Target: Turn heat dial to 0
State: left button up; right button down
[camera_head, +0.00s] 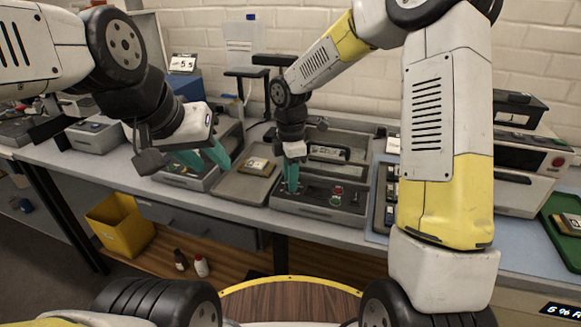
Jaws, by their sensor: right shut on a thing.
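A grey bench device (320,212) stands on the bench in the middle of the head view, with a sloped front control panel carrying a red and a green button (336,195). My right gripper (292,188) points straight down at the left part of this panel. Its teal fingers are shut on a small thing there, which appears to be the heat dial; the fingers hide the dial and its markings. My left gripper (207,160) hangs further left, above another grey device (182,180), its teal fingers apart with nothing seen between them.
A grey tray (228,188) with a small yellowish item (257,167) lies between the two devices. My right arm crosses above the bench at the right. A green tray (562,235) is at the far right. A yellow bin (120,227) and small bottles (201,266) are below the bench.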

jog(key=shift+w, duration=0.1)
jog(key=c, duration=1.1)
grip_release()
jog(key=shift+r, duration=0.1)
notch_tip(320, 180, up, 8)
jog(key=shift+f, duration=0.15)
